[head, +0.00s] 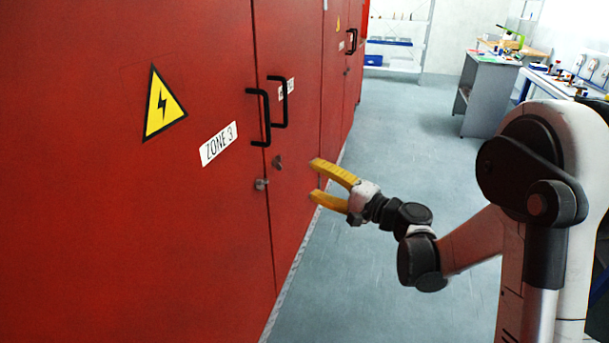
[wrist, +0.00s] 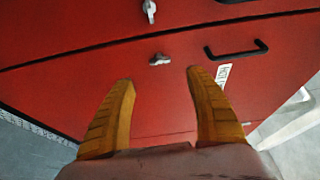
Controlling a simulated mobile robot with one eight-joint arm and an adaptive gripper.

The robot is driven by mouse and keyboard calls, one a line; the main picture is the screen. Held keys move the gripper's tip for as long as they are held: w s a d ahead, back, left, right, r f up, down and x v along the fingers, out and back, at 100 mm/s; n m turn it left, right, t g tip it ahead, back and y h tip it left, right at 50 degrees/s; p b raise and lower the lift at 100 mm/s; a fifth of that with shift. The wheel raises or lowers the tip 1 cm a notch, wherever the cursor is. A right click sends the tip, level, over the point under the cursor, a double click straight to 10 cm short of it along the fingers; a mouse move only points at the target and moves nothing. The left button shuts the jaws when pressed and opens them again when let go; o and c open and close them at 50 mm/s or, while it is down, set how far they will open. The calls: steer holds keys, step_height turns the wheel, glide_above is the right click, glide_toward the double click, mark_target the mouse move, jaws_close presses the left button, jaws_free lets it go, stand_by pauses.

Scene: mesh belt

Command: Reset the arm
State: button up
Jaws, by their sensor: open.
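My gripper (head: 313,179) is at the end of my arm, in front of the red cabinet (head: 215,200) in the head view. Its two yellow fingers are spread apart with nothing between them. In the wrist view my gripper (wrist: 160,85) points at the red cabinet doors (wrist: 75,90), and the fingers look apart from the surface. A small metal latch (wrist: 159,59) shows beyond the gap between the fingertips.
Black handles (head: 264,117) and latches (head: 261,184) stick out from the cabinet doors. A yellow warning sign (head: 162,104) and a "ZONE 3" label (head: 218,144) are on the left door. Grey floor (head: 410,130) is clear toward the back. A grey bench (head: 487,95) stands at right.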

steer(key=shift+s+d, duration=0.1)
steer(key=s+d+f+n+g+h, duration=0.1)
steer(key=s+d+h, duration=0.3)
steer(key=s, duration=0.6)
steer(key=s+d+f+n+g+h, duration=0.1)
steer(key=s+d+n+h, duration=0.3)
steer(key=s, duration=0.6)
steer(key=s+d+f+n+g+h, duration=0.1)
steer(key=s+d+n+g+h, duration=0.1)
steer(key=s, duration=0.8)
steer(key=d+n+h, duration=0.1)
steer(key=d+h, duration=0.1)
steer(key=h, duration=0.1)
steer(key=shift+d+f+g, duration=0.3)
steer(key=shift+g, duration=0.1)
steer(key=shift+c, duration=0.2)
